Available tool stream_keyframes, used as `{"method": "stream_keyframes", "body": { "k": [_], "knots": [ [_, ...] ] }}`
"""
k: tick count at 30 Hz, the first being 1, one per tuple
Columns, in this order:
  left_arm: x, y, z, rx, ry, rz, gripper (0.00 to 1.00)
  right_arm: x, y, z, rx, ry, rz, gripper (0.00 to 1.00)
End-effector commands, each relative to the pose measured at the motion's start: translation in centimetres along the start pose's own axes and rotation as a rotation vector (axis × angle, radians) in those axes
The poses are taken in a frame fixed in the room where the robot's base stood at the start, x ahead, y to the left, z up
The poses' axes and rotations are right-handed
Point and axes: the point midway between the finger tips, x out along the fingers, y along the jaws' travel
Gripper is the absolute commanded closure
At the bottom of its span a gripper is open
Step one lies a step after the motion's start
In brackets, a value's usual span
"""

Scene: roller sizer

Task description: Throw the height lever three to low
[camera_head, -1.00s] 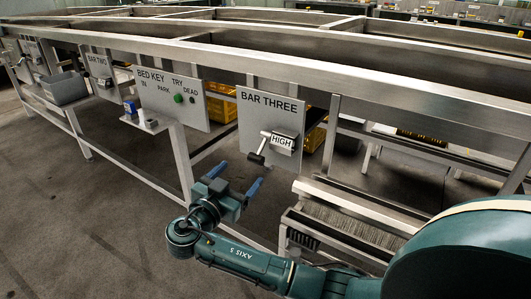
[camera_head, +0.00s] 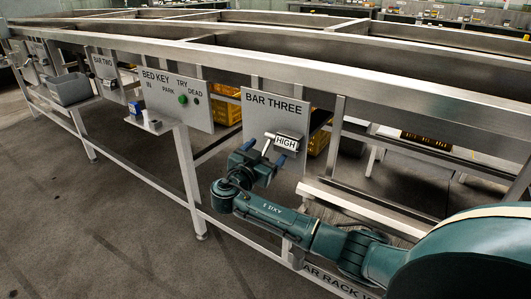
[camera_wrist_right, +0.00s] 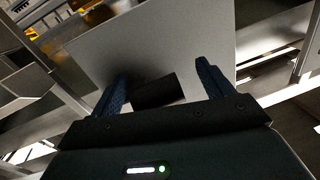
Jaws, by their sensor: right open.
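The BAR THREE panel (camera_head: 258,112) is a grey plate hanging from the frame. Its height lever (camera_head: 267,141) is a metal arm beside a white HIGH label (camera_head: 286,141). My right gripper (camera_head: 265,152) is open, with its blue fingers up at the lever in the head view and partly covering its lower end. In the right wrist view, the lever's dark grip (camera_wrist_right: 155,92) lies between the two open fingers (camera_wrist_right: 161,72), nearer the left one. I cannot tell whether either finger touches it. My left gripper is not in view.
Yellow crates (camera_head: 227,108) stand behind the panels. A metal rack (camera_head: 365,212) is at lower right.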

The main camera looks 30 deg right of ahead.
Motion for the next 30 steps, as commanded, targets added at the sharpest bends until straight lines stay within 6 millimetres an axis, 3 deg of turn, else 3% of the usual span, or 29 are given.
{"method": "stream_keyframes", "body": {
  "k": [3, 26, 30],
  "knots": [
    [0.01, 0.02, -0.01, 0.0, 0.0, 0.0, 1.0, -0.01, 0.01, 0.0, 0.0, 0.0, 0.0, 0.2],
    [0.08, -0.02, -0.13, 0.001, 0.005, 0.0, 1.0, -0.05, 0.05, 0.06, -0.002, 0.0, 0.001, 0.82],
    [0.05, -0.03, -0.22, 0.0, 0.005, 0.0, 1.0, -0.08, 0.05, 0.03, -0.001, -0.006, 0.002, 0.83]
  ]
}}
